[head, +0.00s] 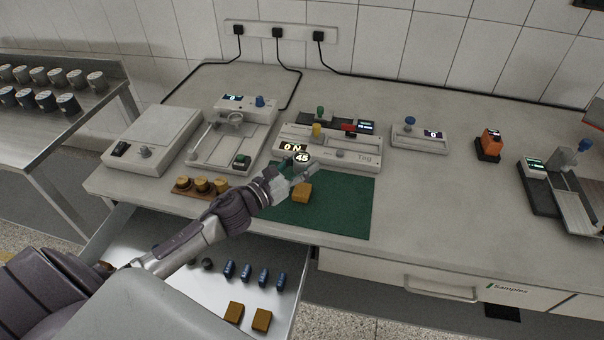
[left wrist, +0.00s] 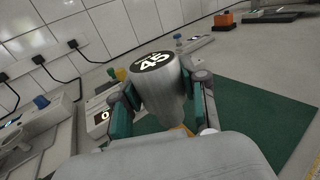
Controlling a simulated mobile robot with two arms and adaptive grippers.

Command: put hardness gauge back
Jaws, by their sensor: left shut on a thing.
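My left gripper (head: 297,174) is shut on the hardness gauge (head: 302,158), a silver cylinder with a round dark top reading 45. The gauge also shows in the left wrist view (left wrist: 158,90), held between my two fingers (left wrist: 160,108) and slightly tilted in the picture. It is over the green mat (head: 345,207), close to a tan block (head: 302,193) on the mat. Whether the gauge touches the block is hidden. My right gripper is not in view.
Behind the mat is a pale tester (head: 345,158) with knobs. An orange device (head: 489,143) in a black base stands to the right. Three brass weights (head: 201,185) lie left of the mat. An open drawer (head: 190,285) below holds blue cylinders and tan blocks.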

